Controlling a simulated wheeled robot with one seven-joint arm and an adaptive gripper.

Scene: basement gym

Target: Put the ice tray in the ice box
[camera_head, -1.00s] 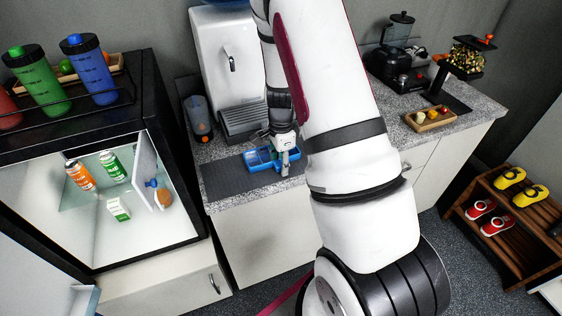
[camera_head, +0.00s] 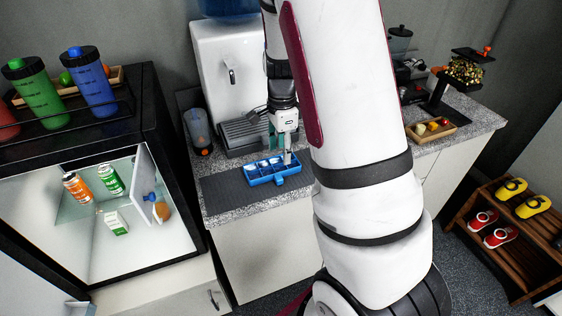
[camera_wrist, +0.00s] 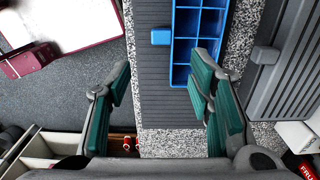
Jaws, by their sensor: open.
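The blue ice tray (camera_head: 268,181) lies on a dark ribbed mat on the counter, with several compartments and a small tab on one side. In the wrist view, the ice tray (camera_wrist: 200,43) is at the top, right of centre, partly cut off by the frame. My gripper (camera_head: 279,148) is above the tray in the head view. An open lit fridge (camera_head: 130,250) stands left; I cannot tell which part is the ice box.
The fridge holds an orange can (camera_head: 77,187), a green can (camera_head: 111,180) and a carton (camera_head: 116,222); a white panel (camera_head: 147,180) stands inside at right. A white dispenser (camera_head: 230,85) rises behind the mat (camera_head: 222,195). A wooden tray (camera_head: 431,128) sits right.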

